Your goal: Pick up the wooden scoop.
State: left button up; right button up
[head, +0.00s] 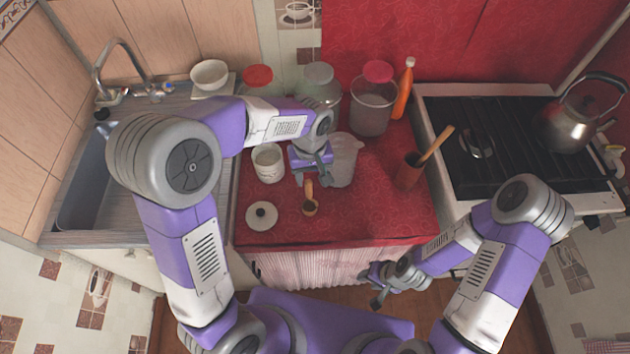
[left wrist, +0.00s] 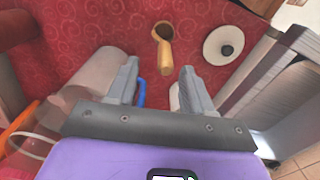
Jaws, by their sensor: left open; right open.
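The wooden scoop (head: 309,199) lies on the red oilcloth counter (head: 390,215) near its front, with its bowl toward the front edge and its handle toward the back. In the left wrist view the scoop (left wrist: 164,55) lies ahead of the fingers, its handle end pointing toward the gap between them. My left gripper (head: 315,180) is open and empty above the counter, just behind the scoop's handle; its fingers also show in the left wrist view (left wrist: 157,85). My right gripper (head: 378,287) is open and empty in front of the counter, low on the right.
A white lid (head: 262,216) with a dark knob lies left of the scoop. A white canister (head: 268,163) and a clear jug (head: 345,160) stand close to my left gripper. A brown pot (head: 409,171) with a wooden utensil stands right. The counter right of the scoop is clear.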

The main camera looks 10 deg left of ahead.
aim_at(309, 190)
pick_arm(q)
jog(key=f, duration=0.2)
jog(key=f+b, duration=0.1)
jog(key=f, duration=0.3)
jog(key=shift+s+a+b, duration=0.2)
jog(key=shift+a+b, duration=0.1)
jog(key=shift+b, duration=0.05)
jog(key=shift+f, duration=0.55)
jog(key=shift+c, duration=0.3)
grip_shut()
